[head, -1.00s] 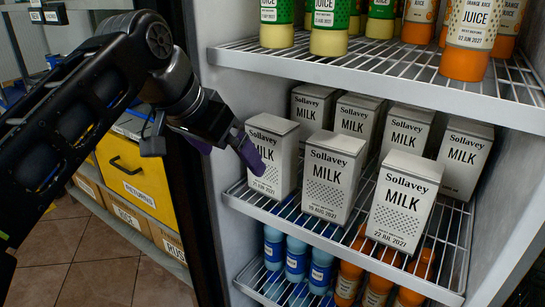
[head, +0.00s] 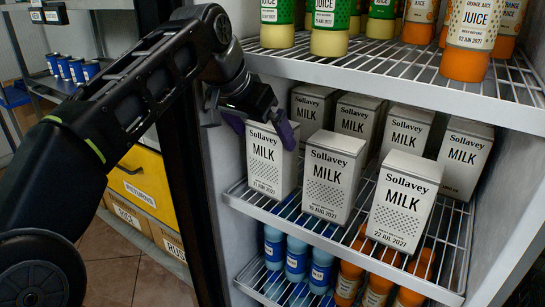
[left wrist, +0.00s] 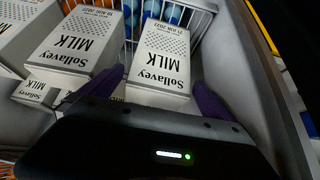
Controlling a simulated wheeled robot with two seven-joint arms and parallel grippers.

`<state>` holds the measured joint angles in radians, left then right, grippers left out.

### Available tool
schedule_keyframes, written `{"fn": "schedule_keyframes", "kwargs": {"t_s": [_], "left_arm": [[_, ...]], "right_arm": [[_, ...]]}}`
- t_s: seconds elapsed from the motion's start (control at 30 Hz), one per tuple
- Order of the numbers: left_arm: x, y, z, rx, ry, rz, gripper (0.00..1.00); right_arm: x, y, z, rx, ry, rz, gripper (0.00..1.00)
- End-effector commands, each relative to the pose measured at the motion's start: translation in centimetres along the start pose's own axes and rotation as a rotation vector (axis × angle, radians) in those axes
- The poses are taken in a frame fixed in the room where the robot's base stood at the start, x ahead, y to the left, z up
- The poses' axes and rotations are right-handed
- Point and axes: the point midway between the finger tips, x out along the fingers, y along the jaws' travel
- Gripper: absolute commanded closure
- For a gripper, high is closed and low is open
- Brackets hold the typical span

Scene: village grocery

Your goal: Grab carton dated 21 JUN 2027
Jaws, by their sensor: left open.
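The white Sollavey milk carton dated 21 JUN 2027 (head: 268,162) stands upright at the front left of the fridge's middle shelf. My left gripper (head: 261,127) is open at its top, with one purple finger by each side of the carton. In the left wrist view this carton (left wrist: 160,57) appears upside down between the two spread fingers of the left gripper (left wrist: 157,92). I cannot tell whether the fingers touch it. My right gripper is not in view.
Several more milk cartons stand behind. The upper wire shelf (head: 380,73) holds juice bottles. The fridge's side wall (head: 226,210) is close on the left.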

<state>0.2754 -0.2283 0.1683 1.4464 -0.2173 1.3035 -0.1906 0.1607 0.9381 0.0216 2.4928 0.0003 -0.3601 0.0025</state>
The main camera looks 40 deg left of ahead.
Motion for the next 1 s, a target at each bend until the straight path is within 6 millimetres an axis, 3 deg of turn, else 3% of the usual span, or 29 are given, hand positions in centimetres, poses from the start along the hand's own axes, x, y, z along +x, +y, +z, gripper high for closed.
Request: {"fn": "schedule_keyframes", "kwargs": {"t_s": [0.1,0.3,0.97,1.0], "left_arm": [[2.3,0.0,0.3,-0.001,-0.004,0.001,0.00],[4.8,0.0,0.2,0.000,-0.002,0.001,0.00],[5.0,0.0,0.1,0.000,-0.001,0.000,0.00],[5.0,0.0,0.1,0.000,-0.001,0.000,0.03]], "right_arm": [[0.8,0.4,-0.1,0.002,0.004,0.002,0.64],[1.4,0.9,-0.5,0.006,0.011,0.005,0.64],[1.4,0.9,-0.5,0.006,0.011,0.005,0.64],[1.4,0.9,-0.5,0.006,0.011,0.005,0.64]]}}
